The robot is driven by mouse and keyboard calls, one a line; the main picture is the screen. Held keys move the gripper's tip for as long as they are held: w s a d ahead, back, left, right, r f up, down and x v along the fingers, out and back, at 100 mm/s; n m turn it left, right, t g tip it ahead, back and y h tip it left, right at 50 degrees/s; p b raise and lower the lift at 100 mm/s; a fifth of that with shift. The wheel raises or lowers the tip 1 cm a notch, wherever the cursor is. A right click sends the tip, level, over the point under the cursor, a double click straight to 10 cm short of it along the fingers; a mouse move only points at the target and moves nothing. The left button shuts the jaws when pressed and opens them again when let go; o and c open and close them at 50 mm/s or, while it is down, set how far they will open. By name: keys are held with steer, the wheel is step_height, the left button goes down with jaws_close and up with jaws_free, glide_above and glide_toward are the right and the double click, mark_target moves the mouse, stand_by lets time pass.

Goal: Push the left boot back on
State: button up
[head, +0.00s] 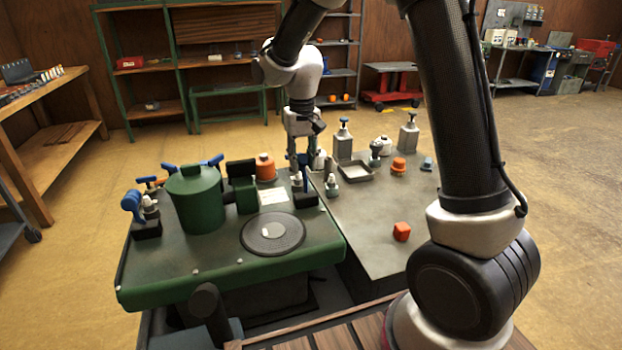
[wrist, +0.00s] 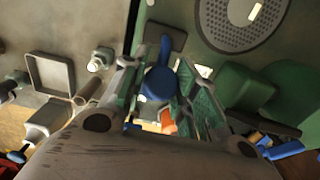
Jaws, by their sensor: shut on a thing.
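My gripper (head: 298,172) points down at the far right edge of the green mower deck (head: 180,287). Its fingers are shut on a blue part with a narrow arm (wrist: 158,83), which shows between them in the wrist view. The arm reaches over a black block (wrist: 165,38), also visible in the head view (head: 306,201). Whether the blue part touches anything beneath it is hidden. At the deck's left, another blue part (head: 132,205) leans beside a pale plug-like fitting (head: 150,208) on a black block (head: 147,230). I cannot tell which blue part is the left boot.

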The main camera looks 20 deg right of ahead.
steer(key=shift+w+f, duration=0.2)
steer(key=shift+w, duration=0.7)
steer(key=shift+w+f, duration=0.7)
steer(key=shift+w, duration=0.35)
steer(key=shift+w+f, duration=0.7)
steer(key=shift+f, duration=0.3)
steer(key=shift+c, duration=0.2)
steer(key=o, duration=0.8)
steer(key=shift+c, duration=0.2)
steer(key=shift+r, duration=3.45)
